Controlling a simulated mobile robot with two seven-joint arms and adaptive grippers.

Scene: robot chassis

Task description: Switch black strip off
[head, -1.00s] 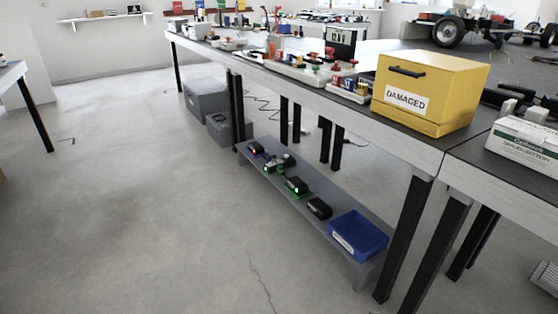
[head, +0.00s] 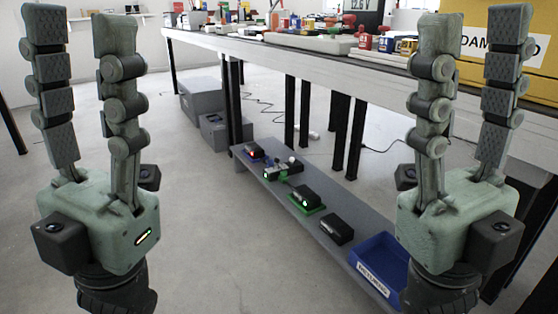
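I cannot make out a black strip with certainty. Dark cables (head: 382,149) lie on the floor behind the low shelf, near a small pale object (head: 313,135). On the low shelf stand a dark device with a red light (head: 254,151), a device group with a green light (head: 280,171), a black unit on a green base (head: 306,199) and a black box (head: 337,229). My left gripper (head: 79,35) points up, open and empty, at the left. My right gripper (head: 479,35) points up, open and empty, in front of the table's right part. Neither touches anything.
A grey low shelf (head: 325,247) runs under the long table (head: 310,60). A blue bin (head: 372,272) sits at its near end, partly behind my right gripper. A yellow box (head: 470,72) is on the table. Grey crates (head: 203,104) stand further back. The left floor is clear.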

